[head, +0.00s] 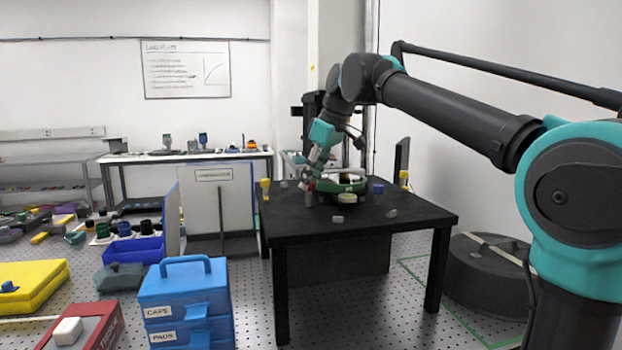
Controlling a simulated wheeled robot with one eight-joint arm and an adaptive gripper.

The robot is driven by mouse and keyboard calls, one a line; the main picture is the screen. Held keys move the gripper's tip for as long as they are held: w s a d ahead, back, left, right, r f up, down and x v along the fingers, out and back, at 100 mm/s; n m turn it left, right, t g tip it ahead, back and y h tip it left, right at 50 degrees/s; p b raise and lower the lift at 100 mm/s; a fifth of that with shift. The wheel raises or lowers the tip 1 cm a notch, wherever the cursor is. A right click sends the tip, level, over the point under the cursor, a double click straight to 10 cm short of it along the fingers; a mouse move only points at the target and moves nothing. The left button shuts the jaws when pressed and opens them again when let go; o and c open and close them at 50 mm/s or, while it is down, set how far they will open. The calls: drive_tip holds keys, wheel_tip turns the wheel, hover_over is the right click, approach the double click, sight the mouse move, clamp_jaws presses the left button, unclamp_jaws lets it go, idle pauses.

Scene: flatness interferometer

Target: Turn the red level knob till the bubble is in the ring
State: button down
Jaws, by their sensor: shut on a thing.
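My gripper (311,183) reaches down over the black table, at the left side of a round green instrument (351,183). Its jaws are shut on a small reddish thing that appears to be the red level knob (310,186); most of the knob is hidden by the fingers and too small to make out. A pale round part (347,198) shows at the front of the instrument. The bubble and its ring are too small to tell from here.
The black table (400,217) also bears yellow posts (265,188), a small blue block (377,188) and small grey pieces. A blue case (185,300) stands in the left foreground. A dark round drum (485,275) stands right of the table.

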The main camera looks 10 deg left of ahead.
drive_tip(key=m, duration=0.2)
drive_tip(key=m+t, duration=0.1)
drive_tip(key=m, duration=0.1)
drive_tip(key=shift+s+a+m+t+h, duration=0.15)
drive_tip(key=shift+m+t+h, duration=0.15)
drive_tip(key=shift+h, duration=0.1)
drive_tip(key=shift+m+t+h, duration=0.4)
drive_tip(key=shift+m+h, duration=0.3)
drive_tip(key=shift+m, duration=1.2)
drive_tip(key=c, duration=1.3)
unclamp_jaws()
drive_tip(key=shift+o, duration=0.2)
drive_tip(key=v, duration=1.2)
